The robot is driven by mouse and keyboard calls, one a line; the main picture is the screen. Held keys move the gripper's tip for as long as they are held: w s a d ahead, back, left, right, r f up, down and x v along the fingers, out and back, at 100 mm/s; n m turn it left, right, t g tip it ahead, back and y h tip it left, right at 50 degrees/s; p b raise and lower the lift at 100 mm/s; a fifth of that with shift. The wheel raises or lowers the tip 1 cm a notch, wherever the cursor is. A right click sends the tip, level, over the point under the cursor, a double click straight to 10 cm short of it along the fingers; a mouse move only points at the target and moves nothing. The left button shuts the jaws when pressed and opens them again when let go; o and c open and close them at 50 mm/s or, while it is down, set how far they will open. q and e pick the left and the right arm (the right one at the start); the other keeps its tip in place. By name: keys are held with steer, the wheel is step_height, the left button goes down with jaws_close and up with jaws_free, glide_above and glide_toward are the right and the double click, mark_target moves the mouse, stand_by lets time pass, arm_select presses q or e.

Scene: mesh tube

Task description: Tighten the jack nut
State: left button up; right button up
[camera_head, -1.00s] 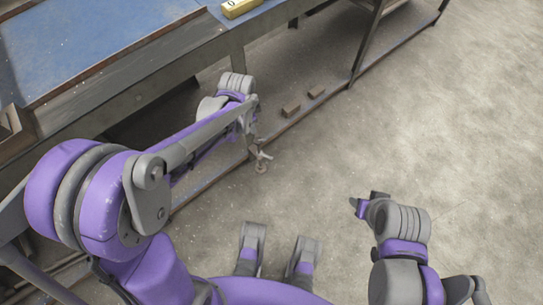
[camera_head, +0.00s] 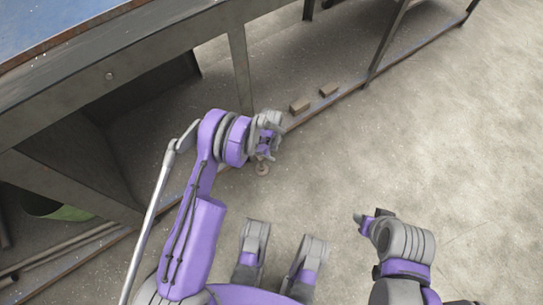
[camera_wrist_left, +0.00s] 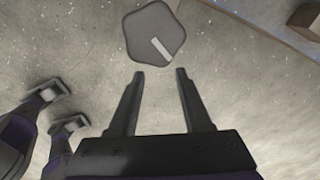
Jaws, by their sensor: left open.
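A grey knob-like piece with rounded corners and a pale bar on its face (camera_wrist_left: 155,33), which I take for the jack nut, lies just beyond my left fingertips in the left wrist view. My left gripper (camera_wrist_left: 158,72) is open, with nothing between its fingers. In the head view my left gripper (camera_head: 266,153) hangs beside the bench leg, low over the lower rail. A small round foot (camera_head: 262,169) shows just below it; the nut is mostly hidden there by the gripper. My right gripper (camera_head: 364,217) is out over bare floor, its finger gap unclear.
The metal workbench (camera_head: 150,75) runs along the upper left, with a leg (camera_head: 240,70) and lower rail (camera_head: 345,98) close to my left arm. The concrete floor at right is clear.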

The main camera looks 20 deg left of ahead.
mark_target(271, 158)
arm_select(q)
step_height(271, 158, down, 8)
steer(key=shift+b, duration=0.9)
jaws_close()
stand_by(0.8)
